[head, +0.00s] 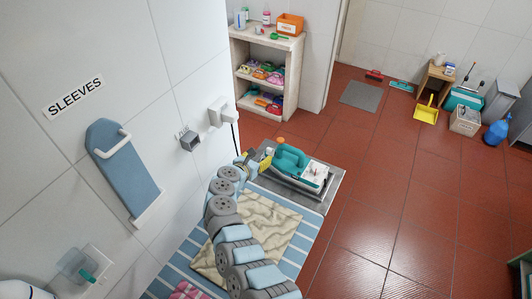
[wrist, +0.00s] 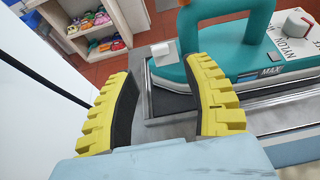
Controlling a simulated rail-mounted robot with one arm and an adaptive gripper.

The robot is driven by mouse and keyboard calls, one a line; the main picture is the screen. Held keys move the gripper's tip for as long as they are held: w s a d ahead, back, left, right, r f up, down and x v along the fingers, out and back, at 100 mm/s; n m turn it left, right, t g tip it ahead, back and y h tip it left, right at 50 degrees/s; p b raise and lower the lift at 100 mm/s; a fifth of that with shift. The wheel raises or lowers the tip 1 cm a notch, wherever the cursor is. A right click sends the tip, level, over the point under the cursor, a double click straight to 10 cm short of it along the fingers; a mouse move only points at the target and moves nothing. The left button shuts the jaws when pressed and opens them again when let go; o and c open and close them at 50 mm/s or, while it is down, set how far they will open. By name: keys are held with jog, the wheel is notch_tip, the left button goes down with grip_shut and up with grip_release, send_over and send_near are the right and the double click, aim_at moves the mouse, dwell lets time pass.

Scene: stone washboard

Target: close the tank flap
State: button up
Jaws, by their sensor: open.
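A teal steam iron (head: 291,158) rests on a grey metal stand at the far end of the ironing surface. It also shows in the wrist view (wrist: 222,45), with a MAX mark on its side and a white dial plate. A small white piece (wrist: 163,52), which looks like the tank flap, stands up at the iron's near left end. My gripper (head: 266,158) is beside the iron's left end. In the wrist view its yellow fingers (wrist: 158,70) are apart and empty, with the white piece just beyond the gap between their tips. Whether they touch it I cannot tell.
The striped ironing board (head: 281,222) carries a crumpled beige cloth (head: 262,222). The tiled wall with a socket (head: 222,112) and black cord stands close on the left. A shelf (head: 270,50) with colourful items is behind.

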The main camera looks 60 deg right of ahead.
jog(key=v, duration=0.7)
jog(key=shift+a, duration=0.15)
jog(key=shift+s+r, duration=0.1)
jog(key=shift+r, duration=0.05)
